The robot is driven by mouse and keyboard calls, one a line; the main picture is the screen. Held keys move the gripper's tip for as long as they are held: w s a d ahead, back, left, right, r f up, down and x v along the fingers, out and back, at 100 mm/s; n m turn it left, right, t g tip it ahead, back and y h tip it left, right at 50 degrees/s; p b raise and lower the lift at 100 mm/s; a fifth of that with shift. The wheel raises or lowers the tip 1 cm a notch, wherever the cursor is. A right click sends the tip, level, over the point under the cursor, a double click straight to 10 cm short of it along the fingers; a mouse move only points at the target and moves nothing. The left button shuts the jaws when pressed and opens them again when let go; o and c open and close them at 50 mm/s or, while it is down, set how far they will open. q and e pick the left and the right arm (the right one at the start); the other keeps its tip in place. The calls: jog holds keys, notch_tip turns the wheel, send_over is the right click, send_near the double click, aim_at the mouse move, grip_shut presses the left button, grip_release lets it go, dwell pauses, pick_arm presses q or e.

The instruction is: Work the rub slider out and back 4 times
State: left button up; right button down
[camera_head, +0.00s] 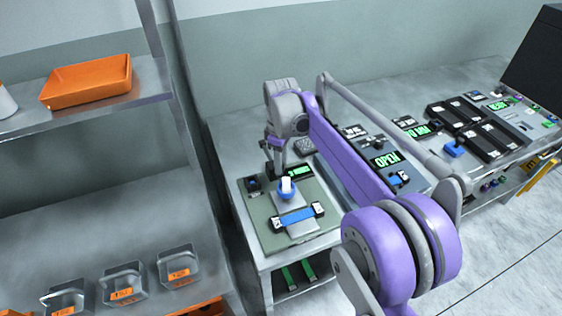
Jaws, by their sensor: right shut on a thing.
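The rub tester (265,232) is a grey-green plate on a metal table left of centre. A white and blue piece (287,190), which looks like the rub slider's head, stands on it. Just in front lies a blue strip (296,217) with a black clamp at each end. My right gripper (277,166) points down behind the blue and white piece. It is shut on what appears to be the rub slider. The gripped part is small and mostly hidden by the dark fingers. My left gripper is out of view.
A green display (300,172) is beside the gripper. A second device with an OPEN display (385,159) stands to the right, partly behind my arm. A shelf at left holds an orange tray (88,82) and several clear bins (123,284). Black panels (470,125) lie on the far-right bench.

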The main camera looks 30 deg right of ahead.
jog(key=shift+s, duration=0.1)
dwell(0.4)
jog(key=s, duration=1.1)
jog(key=shift+a+b, duration=0.3)
jog(key=c, duration=0.6)
grip_release()
jog(key=shift+s, duration=0.25)
jog(key=shift+w, duration=0.15)
jog(key=shift+r, duration=0.1)
notch_tip(320, 180, up, 11)
jog(key=shift+f+p, duration=0.2)
jog(key=shift+p, duration=0.2)
